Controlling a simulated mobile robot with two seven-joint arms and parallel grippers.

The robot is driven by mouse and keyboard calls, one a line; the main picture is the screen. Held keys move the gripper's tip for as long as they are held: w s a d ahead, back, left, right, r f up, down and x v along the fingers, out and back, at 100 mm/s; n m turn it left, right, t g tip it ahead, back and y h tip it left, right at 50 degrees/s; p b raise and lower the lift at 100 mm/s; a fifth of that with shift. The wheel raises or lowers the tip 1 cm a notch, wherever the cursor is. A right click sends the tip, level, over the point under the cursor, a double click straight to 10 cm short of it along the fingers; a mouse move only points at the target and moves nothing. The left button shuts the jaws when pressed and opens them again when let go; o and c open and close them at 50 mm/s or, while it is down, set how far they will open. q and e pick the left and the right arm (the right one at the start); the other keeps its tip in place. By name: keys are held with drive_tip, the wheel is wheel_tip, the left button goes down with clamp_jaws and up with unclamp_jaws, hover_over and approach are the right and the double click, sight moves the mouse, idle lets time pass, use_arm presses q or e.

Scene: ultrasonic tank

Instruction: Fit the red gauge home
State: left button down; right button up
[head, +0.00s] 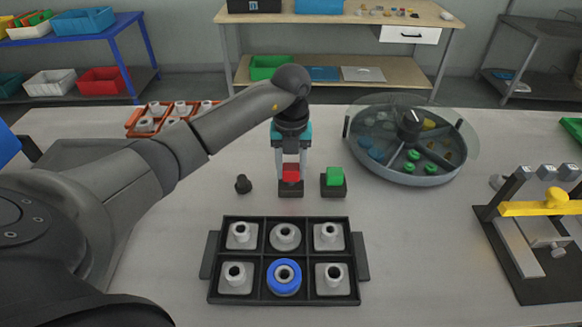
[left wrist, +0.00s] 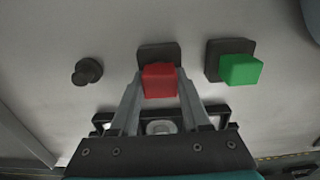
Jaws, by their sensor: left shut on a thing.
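The red gauge (head: 291,173) is a small red block. My left gripper (head: 291,168) is shut on it, with one finger on each side. A black base (head: 291,191) shows just below the block; I cannot tell whether the block touches it or hangs a little above. In the left wrist view, the red block (left wrist: 160,80) sits between the fingers (left wrist: 158,82), and the black base (left wrist: 158,53) shows partly behind it. A green block (head: 334,176) sits on a similar black base to the right, also in the left wrist view (left wrist: 241,70). My right gripper is not in view.
A black tray (head: 284,219) in front holds several white fittings, one with a blue ring (head: 284,277). A small black knob (head: 243,184) stands left of the base. A round divided bin (head: 408,177) and a yellow-barred fixture (head: 530,209) stand right.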

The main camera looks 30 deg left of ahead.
use_arm(q)
drive_tip(key=shift+f, duration=0.45)
drive_tip(key=shift+f, duration=0.25)
idle(3.5)
drive_tip(key=shift+c, duration=2.1)
unclamp_jaws()
drive_tip(key=shift+o, duration=0.7)
drive_tip(key=shift+s+f, duration=0.1)
drive_tip(key=shift+a, duration=0.1)
wheel_tip(320, 180, up, 16)
drive_tip(key=p, duration=0.1)
drive_tip(key=shift+d+f, duration=0.15)
drive_tip(key=shift+d, duration=0.05)
drive_tip(key=shift+p, duration=0.3)
